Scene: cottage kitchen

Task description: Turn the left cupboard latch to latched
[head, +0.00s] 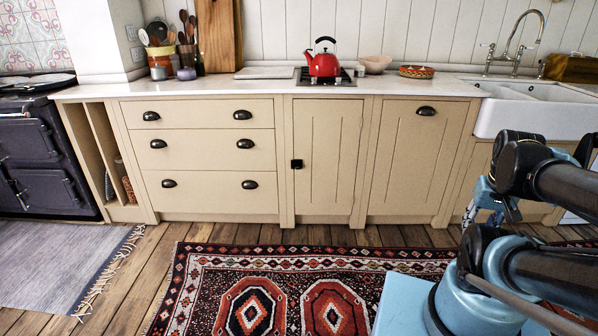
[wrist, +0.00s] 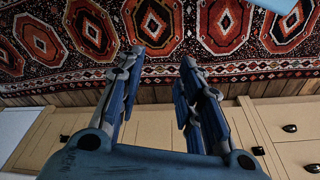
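The left cupboard latch is a small black block (head: 297,164) at the left edge of a cream cupboard door (head: 328,150), between the drawers and the right-hand panel. The door looks closed. The latch is too small to tell which way it is turned. A small black spot in the wrist view (wrist: 258,151) looks like the same latch, seen upside down. My gripper (wrist: 163,58) is open, with nothing between its blue fingers. In the head view my gripper (head: 490,203) is at the right, well away from the latch and partly hidden by my arm.
Drawers with black cup handles (head: 244,143) are left of the door. A red kettle (head: 323,63) stands above on the counter (head: 210,86). A patterned rug (head: 290,290) covers the clear floor in front.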

